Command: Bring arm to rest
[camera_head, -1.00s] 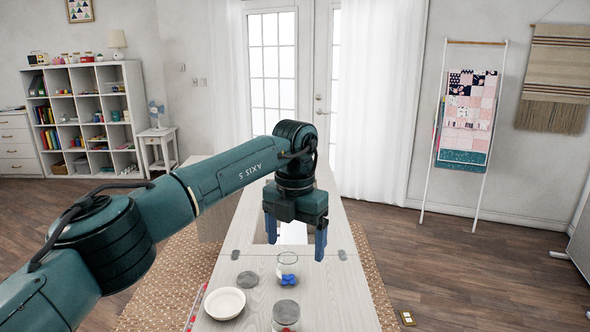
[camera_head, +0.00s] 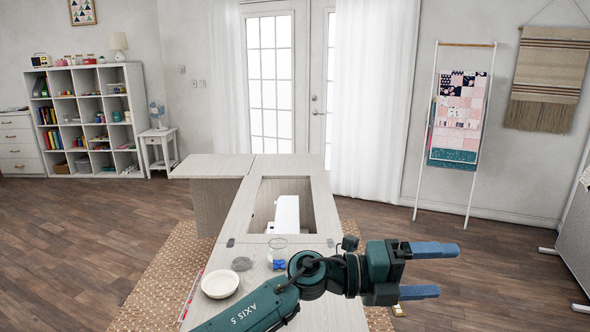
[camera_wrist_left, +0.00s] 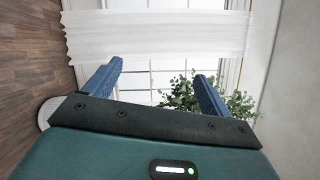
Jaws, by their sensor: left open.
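My left gripper (camera_head: 428,271) is open and empty. In the head view it lies sideways past the right side of the cabinet, over the floor, with its two blue fingers pointing right. In the left wrist view the fingers (camera_wrist_left: 158,88) stand apart with nothing between them, in front of a window and a white curtain. My left arm (camera_head: 262,306) comes up from the bottom and crosses the front of the cabinet top. My right gripper is not in view.
The sewing cabinet (camera_head: 232,258) has an open well holding a white sewing machine (camera_head: 287,212). On its top are a white bowl (camera_head: 220,284), a grey lid (camera_head: 242,263) and a clear jar (camera_head: 277,244) near blue pieces. A quilt ladder (camera_head: 427,130) stands at the right wall.

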